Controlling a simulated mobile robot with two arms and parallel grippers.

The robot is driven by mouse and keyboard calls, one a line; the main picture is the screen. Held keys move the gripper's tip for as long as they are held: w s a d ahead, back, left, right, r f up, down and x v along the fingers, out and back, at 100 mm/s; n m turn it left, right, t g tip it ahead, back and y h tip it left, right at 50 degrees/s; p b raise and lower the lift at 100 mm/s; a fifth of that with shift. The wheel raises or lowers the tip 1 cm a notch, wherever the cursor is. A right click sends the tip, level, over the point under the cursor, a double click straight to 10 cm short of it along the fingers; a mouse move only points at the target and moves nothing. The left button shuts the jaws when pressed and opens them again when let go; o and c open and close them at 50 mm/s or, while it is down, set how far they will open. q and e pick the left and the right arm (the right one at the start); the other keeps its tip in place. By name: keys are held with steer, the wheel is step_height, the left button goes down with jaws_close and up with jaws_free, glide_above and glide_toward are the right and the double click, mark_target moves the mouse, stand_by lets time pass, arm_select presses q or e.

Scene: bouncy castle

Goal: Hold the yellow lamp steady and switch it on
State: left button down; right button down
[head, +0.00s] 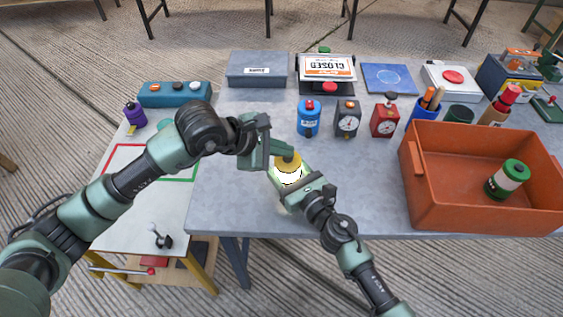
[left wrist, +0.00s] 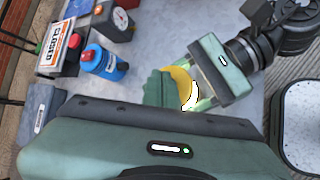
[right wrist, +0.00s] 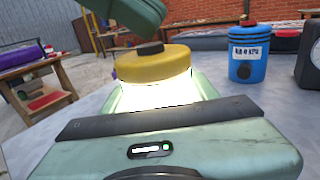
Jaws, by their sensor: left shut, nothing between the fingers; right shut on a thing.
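The yellow lamp (head: 288,165) stands upright on the grey table. Its body below the yellow cap glows bright white, also in the right wrist view (right wrist: 155,93). A dark button (right wrist: 150,48) sits on top of the cap. My right gripper (head: 293,184) is shut around the lamp's glowing body. My left gripper (head: 287,150) is shut and empty at the top of the lamp. In the right wrist view the left gripper (right wrist: 120,18) shows above the button, seemingly with a small gap. In the left wrist view its fingers partly hide the yellow cap (left wrist: 178,82).
A blue canister (head: 308,118), a dark gauge box (head: 347,118) and a red gauge box (head: 385,119) stand behind the lamp. An orange crate (head: 470,205) holding a green-and-white cylinder (head: 507,178) stands right. The tabletop (head: 230,205) left of the lamp is clear.

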mark_target(284, 160)
arm_select(q)
steer(key=shift+r, duration=0.35)
step_height(284, 160, up, 6)
stand_by(0.6)
arm_select(e)
steer(key=shift+c, duration=1.8)
jaws_free()
steer(key=shift+s, duration=0.1)
steer(key=v, duration=1.2)
